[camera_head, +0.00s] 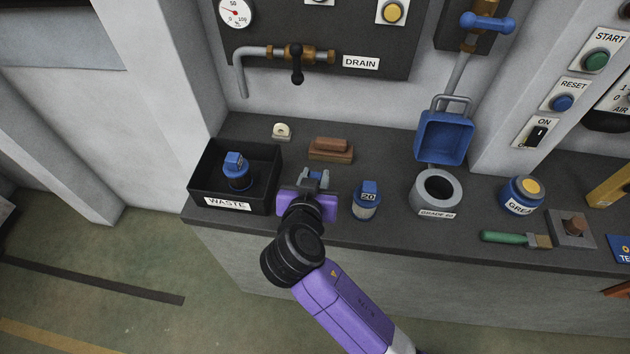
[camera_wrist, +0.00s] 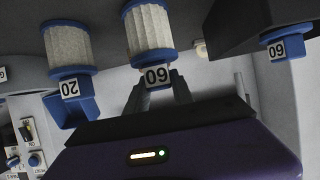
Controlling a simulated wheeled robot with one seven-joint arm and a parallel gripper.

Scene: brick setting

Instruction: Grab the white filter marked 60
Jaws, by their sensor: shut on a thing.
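A white pleated filter (camera_wrist: 150,32) with blue ends and a label reading 60 stands in the middle of the wrist view, which is upside down. My gripper (camera_wrist: 160,88) is shut on its blue top, one finger on each side. In the head view my gripper (camera_head: 314,180) hides nearly all of this filter; whether it touches the bench cannot be told. A second filter, marked 20 (camera_head: 367,203), stands just right of my gripper and also shows white in the wrist view (camera_wrist: 68,45). A blue filter marked 60 (camera_head: 238,178) stands in the black waste bin.
The waste bin (camera_head: 203,186) is close on the left of my gripper. The bench's front edge is close.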

